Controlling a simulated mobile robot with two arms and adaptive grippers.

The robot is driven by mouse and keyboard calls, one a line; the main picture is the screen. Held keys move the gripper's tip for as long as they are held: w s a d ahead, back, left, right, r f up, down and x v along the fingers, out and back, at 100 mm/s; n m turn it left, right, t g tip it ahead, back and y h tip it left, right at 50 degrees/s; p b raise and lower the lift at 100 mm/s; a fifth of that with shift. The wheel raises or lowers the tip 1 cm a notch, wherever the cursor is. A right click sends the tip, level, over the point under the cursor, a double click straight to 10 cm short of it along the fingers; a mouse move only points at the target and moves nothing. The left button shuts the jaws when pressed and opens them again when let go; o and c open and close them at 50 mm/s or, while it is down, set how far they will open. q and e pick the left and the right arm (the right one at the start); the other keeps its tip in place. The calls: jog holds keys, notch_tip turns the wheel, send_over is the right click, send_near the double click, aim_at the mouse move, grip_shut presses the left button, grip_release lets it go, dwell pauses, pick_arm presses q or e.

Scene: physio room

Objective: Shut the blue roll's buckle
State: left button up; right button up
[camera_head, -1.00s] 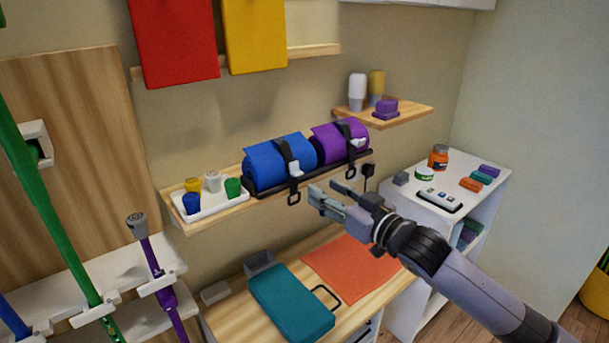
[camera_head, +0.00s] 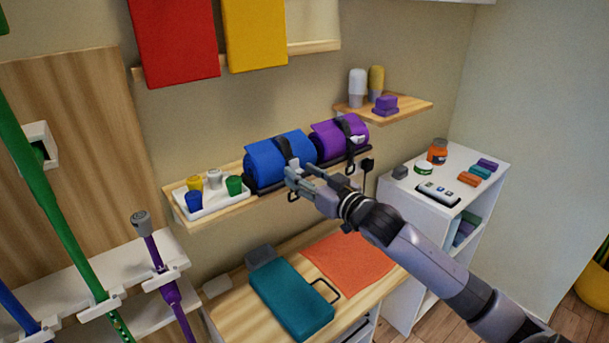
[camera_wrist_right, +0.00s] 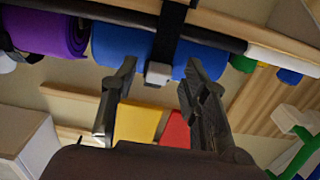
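The blue roll (camera_head: 268,158) lies on the wall shelf with a black strap (camera_head: 282,147) around it. Its grey-white buckle (camera_wrist_right: 158,73) shows in the right wrist view, on the black strap in front of the blue roll (camera_wrist_right: 120,42). My right gripper (camera_head: 298,181) is in front of the blue roll and largely covers the buckle in the head view. In the wrist view my right gripper (camera_wrist_right: 160,70) is open, with one fingertip on each side of the buckle and visible gaps between. Whether the buckle is latched cannot be told. My left gripper is not in view.
A purple roll (camera_head: 335,140) with its own strap lies right beside the blue one. A white tray (camera_head: 215,208) with several small cups stands to the left on the shelf (camera_head: 180,222). Below are a teal case (camera_head: 292,300) and an orange mat (camera_head: 355,262).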

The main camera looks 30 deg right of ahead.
grip_shut()
jog(key=t+b, duration=0.1)
jog(key=b, duration=0.1)
jog(key=t+b, duration=0.1)
jog(key=b, duration=0.1)
jog(key=shift+w+f+b, duration=0.2)
jog(key=shift+f+b, duration=0.15)
jog(key=shift+f, duration=0.05)
dwell(0.3)
jog(key=shift+o, duration=0.2)
grip_release()
